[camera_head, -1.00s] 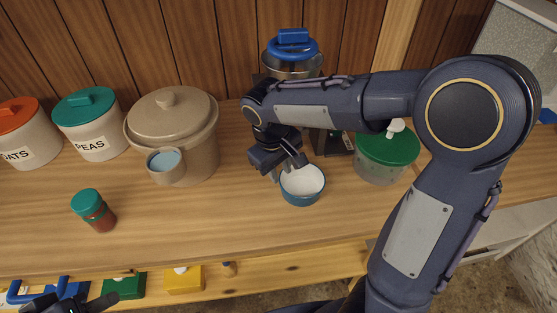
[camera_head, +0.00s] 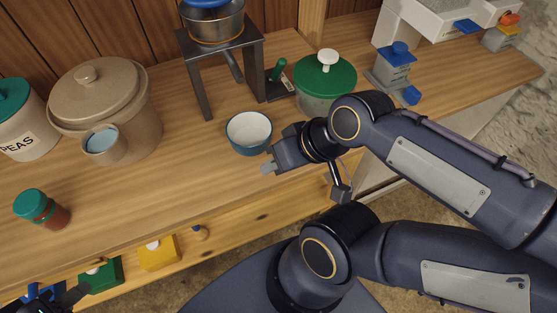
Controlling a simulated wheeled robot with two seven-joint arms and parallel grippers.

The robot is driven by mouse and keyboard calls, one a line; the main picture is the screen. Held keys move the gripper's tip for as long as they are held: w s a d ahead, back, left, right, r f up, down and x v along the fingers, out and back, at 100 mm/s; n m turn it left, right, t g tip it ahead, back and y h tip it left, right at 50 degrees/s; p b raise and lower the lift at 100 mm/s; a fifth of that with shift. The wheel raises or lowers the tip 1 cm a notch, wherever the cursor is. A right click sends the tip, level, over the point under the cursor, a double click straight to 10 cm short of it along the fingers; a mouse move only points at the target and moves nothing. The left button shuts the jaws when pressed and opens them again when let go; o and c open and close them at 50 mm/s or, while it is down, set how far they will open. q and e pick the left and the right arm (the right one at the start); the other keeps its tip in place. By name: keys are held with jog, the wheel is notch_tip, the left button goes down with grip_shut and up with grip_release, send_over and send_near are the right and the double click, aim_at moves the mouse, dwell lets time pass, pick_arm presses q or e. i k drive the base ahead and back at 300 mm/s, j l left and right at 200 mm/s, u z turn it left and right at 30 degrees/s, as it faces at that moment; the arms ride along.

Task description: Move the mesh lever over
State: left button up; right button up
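A short lever with a green handle (camera_head: 278,68) stands on a small black plate beside the dark metal stand (camera_head: 202,85). I cannot tell for sure that it is the mesh lever, and I see no mesh clearly. A steel pot (camera_head: 217,27) with a blue top sits on the stand, cut by the upper edge. My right gripper (camera_head: 270,168) is over the counter's front part, just right of and below a blue bowl with a white inside (camera_head: 250,130). It holds nothing that I can see; its finger gap is unclear. My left gripper (camera_head: 55,297) shows only partly at the lower left corner.
A green-lidded jar (camera_head: 325,78) stands right of the lever. Blue items (camera_head: 393,68) are at the back right. The counter's front middle is clear.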

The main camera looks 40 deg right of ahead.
aim_at(276, 75)
jog(key=z, duration=1.3)
jog(key=i+l+u, duration=0.25)
jog(key=k+j, duration=0.1)
